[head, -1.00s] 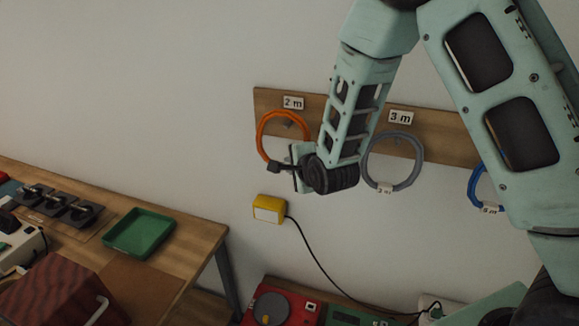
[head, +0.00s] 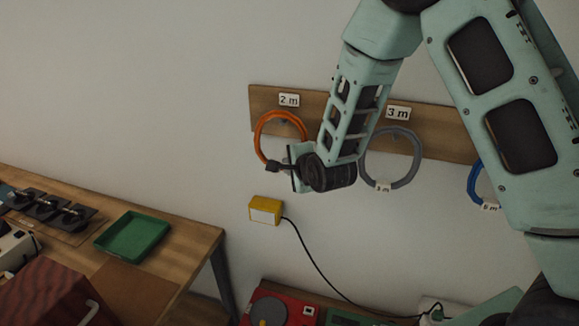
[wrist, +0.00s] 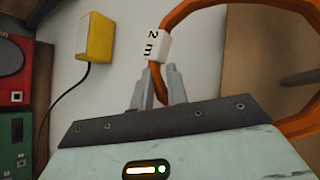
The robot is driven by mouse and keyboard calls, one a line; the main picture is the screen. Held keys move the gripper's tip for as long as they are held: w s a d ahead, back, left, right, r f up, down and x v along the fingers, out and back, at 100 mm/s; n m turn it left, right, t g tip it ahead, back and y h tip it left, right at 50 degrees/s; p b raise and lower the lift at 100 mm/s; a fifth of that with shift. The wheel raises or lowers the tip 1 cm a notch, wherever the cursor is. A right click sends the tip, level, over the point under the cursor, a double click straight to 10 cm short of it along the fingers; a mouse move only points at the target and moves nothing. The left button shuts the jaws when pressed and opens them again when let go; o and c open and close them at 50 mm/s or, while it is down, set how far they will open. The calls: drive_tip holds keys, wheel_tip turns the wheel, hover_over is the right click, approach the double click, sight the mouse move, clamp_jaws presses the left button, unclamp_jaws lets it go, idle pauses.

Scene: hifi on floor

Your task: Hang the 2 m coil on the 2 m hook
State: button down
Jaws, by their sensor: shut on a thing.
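The orange 2 m coil (head: 259,128) is in front of the wooden hook board, under the "2 m" sign (head: 289,100). My gripper (head: 283,168) is shut on the lower part of the coil. In the wrist view the fingers (wrist: 160,88) pinch the orange coil (wrist: 178,18) just beside its white "2 m" tag (wrist: 155,45). The 2 m hook (head: 285,122) shows dimly inside the ring in the head view. I cannot tell whether the coil rests on the hook or is only in front of it.
A grey coil (head: 364,160) tagged 3 m hangs close to the right, behind my arm, and a blue coil (head: 474,185) farther right. A yellow box (head: 265,210) with a black cable is on the wall below. A bench with a green tray (head: 132,236) stands at left.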

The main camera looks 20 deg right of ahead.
drive_tip(key=c, duration=1.3)
unclamp_jaws()
drive_tip(key=shift+b+v, duration=6.3)
drive_tip(key=shift+v, duration=2.35)
wheel_tip(320, 180, down, 7)
drive_tip(key=b, duration=0.7)
